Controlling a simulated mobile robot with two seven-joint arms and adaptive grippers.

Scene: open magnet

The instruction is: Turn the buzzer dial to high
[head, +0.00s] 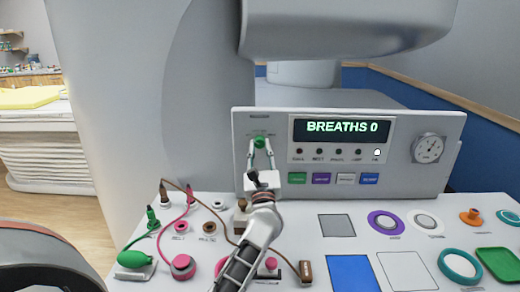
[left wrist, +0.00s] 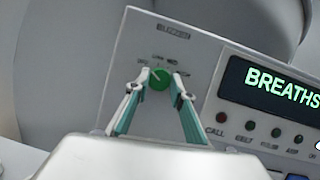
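The buzzer dial (head: 259,142) is a small green knob at the upper left of the grey console's upright panel. It also shows in the left wrist view (left wrist: 159,80), with a pale mark pointing to the upper left and small labels around it, too blurred to read surely. My left gripper (head: 259,151) is in front of the dial, with one finger on each side of it. In the left wrist view the fingers (left wrist: 159,88) look spread a little wider than the knob; I cannot tell whether they touch it. My right gripper is not in view.
A display (head: 342,128) reading "BREATHS 0" and several buttons are right of the dial, with a round gauge (head: 428,148) farther right. A large grey housing (head: 345,30) overhangs the panel.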

